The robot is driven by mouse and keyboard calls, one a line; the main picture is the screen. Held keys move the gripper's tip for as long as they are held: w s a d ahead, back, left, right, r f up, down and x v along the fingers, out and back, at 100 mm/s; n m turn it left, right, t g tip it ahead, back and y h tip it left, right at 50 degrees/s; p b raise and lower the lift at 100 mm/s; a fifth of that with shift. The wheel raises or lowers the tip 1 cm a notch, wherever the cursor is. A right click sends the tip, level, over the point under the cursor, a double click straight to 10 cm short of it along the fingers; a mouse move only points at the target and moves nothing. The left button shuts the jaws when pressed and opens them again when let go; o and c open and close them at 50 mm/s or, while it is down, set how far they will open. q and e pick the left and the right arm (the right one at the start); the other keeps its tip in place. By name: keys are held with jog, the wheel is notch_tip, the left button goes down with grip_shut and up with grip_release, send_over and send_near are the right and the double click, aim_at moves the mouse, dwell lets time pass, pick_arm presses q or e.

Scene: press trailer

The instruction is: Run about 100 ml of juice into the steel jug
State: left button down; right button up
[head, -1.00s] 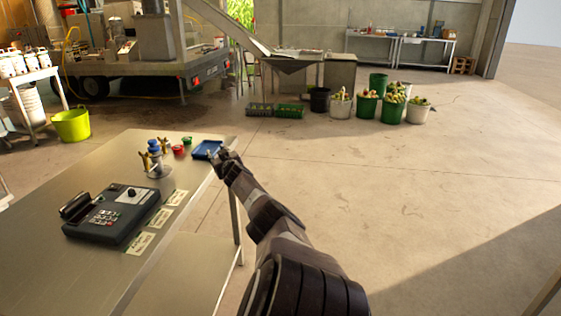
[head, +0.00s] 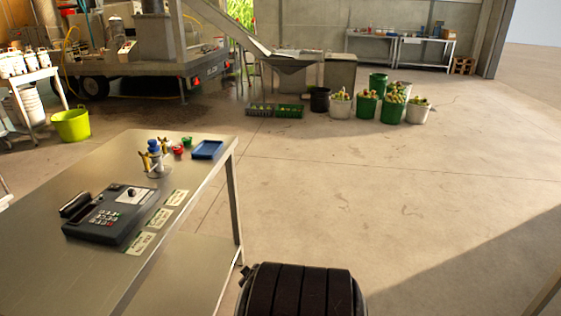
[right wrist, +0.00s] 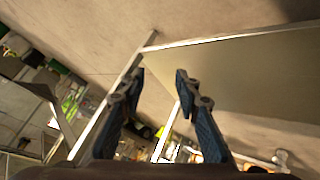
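I cannot make out a steel jug or any juice in these views. The press trailer (head: 205,68) stands at the back left, with steel equipment on it; no juice outlet can be told at this size. My right gripper (right wrist: 160,78) shows in the right wrist view, with its two blue-padded fingers apart and nothing between them. It is beside the edge of a steel table (right wrist: 240,55). In the head view only a dark link of my right arm shows at the bottom. My left gripper is in neither current view.
The steel table (head: 62,212) at left carries a keypad device (head: 108,214), cards, a blue tray (head: 207,150) and small items. A side table (head: 35,76) holds white containers. A lime tub (head: 72,125) and fruit buckets (head: 366,106) stand on the floor. The floor at right is clear.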

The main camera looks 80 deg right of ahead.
jog(key=s+a+f+n+g+y, duration=0.1)
jog(key=s+a+f, duration=0.2)
jog(key=a+f, duration=0.35)
jog(key=s+a+f+n+y, duration=0.2)
jog(key=s+a+f, duration=0.2)
jog(key=a, duration=0.6)
jog(key=s+a+f+n+g+y, duration=0.1)
jog(key=s+a+f, duration=0.2)
jog(key=a+f, duration=0.45)
pick_arm(q)
jog(key=shift+r, duration=3.05)
pick_arm(e)
jog(key=s+a+f+n+y, duration=0.1)
jog(key=s+a, duration=0.2)
jog(key=a, duration=0.6)
jog(key=s+a+f+n+y, duration=0.1)
jog(key=s+a, duration=0.3)
jog(key=a, duration=0.6)
jog(key=s+a+f+n+g+y, duration=0.1)
jog(key=s+a, duration=0.3)
jog(key=a, duration=0.5)
jog(key=shift+s+a+f+n+y, duration=0.15)
jog(key=shift+a+f+n+y, duration=0.1)
jog(key=shift+n+y, duration=0.25)
pick_arm(q)
jog(key=shift+s+f, duration=0.1)
pick_arm(e)
jog(key=shift+s, duration=0.1)
